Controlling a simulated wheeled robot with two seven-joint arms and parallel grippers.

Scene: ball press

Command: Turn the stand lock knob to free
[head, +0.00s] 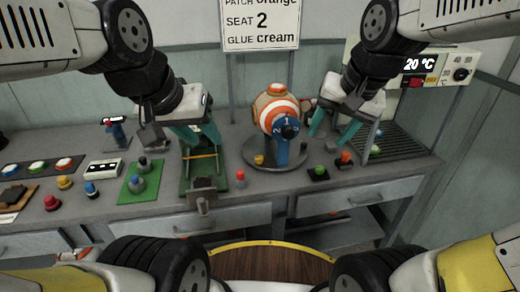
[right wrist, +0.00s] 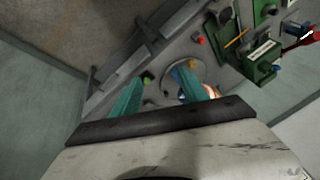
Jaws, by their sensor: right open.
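An orange, white and tan ball (head: 276,108) sits on a blue post on a round grey stand (head: 262,168). A black knob (head: 289,131) shows on the ball's blue front, with small marks around it. A small orange-yellow piece (head: 259,160) is at the stand's front. I cannot tell which part is the lock knob or its setting. My right gripper (head: 331,138) is open and empty, just right of the ball. Its teal fingers (right wrist: 158,95) show in the right wrist view, one partly hiding the ball. My left gripper (head: 202,143) is open above the green press.
The green press (head: 190,184) stands left of the stand. A red button (head: 240,176), a green knob (head: 319,171) and an orange-red knob (head: 345,157) sit on the bench near the stand. A ribbed rack (head: 400,147) is at right. A sign (head: 260,22) hangs behind.

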